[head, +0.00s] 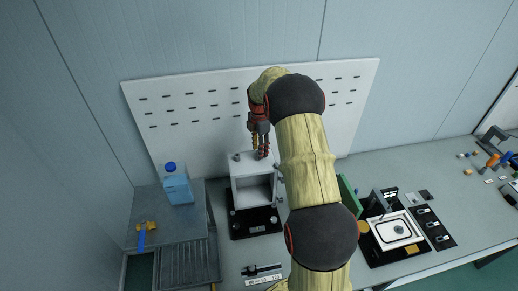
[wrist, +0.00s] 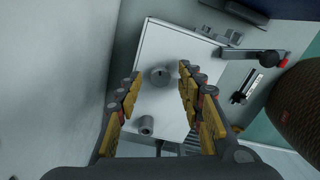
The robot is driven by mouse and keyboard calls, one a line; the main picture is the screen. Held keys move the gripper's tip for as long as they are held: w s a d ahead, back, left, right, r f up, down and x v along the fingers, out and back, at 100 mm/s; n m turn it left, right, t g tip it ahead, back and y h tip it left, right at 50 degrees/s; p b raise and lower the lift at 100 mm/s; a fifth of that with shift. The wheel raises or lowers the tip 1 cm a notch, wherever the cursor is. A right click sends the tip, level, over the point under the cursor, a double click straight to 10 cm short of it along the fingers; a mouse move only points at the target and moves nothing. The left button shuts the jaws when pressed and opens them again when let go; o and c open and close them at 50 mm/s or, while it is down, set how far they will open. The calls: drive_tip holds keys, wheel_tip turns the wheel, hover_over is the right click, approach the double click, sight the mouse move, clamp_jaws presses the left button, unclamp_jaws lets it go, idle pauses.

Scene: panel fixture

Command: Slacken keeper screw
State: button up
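The panel fixture is a white open-fronted box (head: 234,188) on a black base. A round grey screw head (wrist: 160,76) with a dark mark stands on its white top face (wrist: 185,48) in the wrist view. A second, smaller round knob (wrist: 147,124) sits nearer the face's edge. I cannot tell for certain which one is the keeper screw. My gripper (wrist: 161,84) is open, its yellow-padded fingers either side of the first screw head and apart from it. In the head view my gripper (head: 261,152) points down over the box top, and the screw head there is hidden.
A perforated white board (head: 190,105) stands behind the fixture. A blue-capped bottle (head: 176,185) stands on the left, with a yellow-and-blue tool (head: 144,234) nearer. A black-framed device (head: 398,232) stands right of my arm. A lever with a dark knob (wrist: 268,58) projects beside the box.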

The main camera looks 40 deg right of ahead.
wheel_tip(320, 180, up, 12)
idle(0.5)
drive_tip(key=shift+f, duration=0.1)
idle(0.4)
